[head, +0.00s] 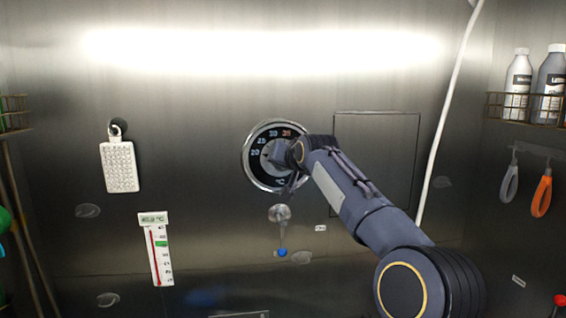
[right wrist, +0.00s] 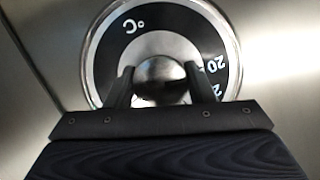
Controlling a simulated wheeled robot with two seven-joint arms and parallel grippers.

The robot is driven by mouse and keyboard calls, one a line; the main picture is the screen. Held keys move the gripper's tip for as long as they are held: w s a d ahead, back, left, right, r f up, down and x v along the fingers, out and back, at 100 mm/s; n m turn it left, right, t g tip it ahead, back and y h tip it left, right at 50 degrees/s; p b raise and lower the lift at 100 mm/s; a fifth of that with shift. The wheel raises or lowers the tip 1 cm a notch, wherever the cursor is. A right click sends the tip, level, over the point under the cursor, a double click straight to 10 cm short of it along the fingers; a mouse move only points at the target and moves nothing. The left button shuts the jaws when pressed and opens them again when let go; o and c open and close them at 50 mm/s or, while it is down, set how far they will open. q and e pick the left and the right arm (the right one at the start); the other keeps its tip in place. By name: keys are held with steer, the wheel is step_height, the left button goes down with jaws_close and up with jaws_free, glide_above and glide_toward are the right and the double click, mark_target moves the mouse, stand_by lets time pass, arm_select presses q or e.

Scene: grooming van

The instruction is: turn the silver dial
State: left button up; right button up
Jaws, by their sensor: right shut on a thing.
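The silver dial (right wrist: 160,76) is a round metal knob at the centre of a black temperature ring (head: 256,180) marked in °C, set in the steel wall. In the head view, my right arm comes in from the right and its gripper (head: 283,172) covers most of the knob. In the right wrist view, the two dark fingers of my right gripper (right wrist: 160,92) stand on either side of the knob and are shut on it. The numbers near 20 show at the right there. My left gripper is in neither view.
A small lever with a blue tip (head: 282,252) sits below the dial. A thermometer strip (head: 157,250) and a white hanging brush (head: 119,167) are on the wall at left. A wire rack with bottles (head: 517,85) and hanging tools (head: 541,193) are at right.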

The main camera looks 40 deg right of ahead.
steer(key=shift+f, duration=0.1)
steer(key=o, duration=1)
steer(key=shift+c, duration=0.2)
steer(key=b+v, duration=0.2)
steer(key=v, duration=0.5)
steer(key=shift+s+b, duration=0.35)
steer(key=shift+b, duration=0.05)
steer(key=shift+a, duration=0.15)
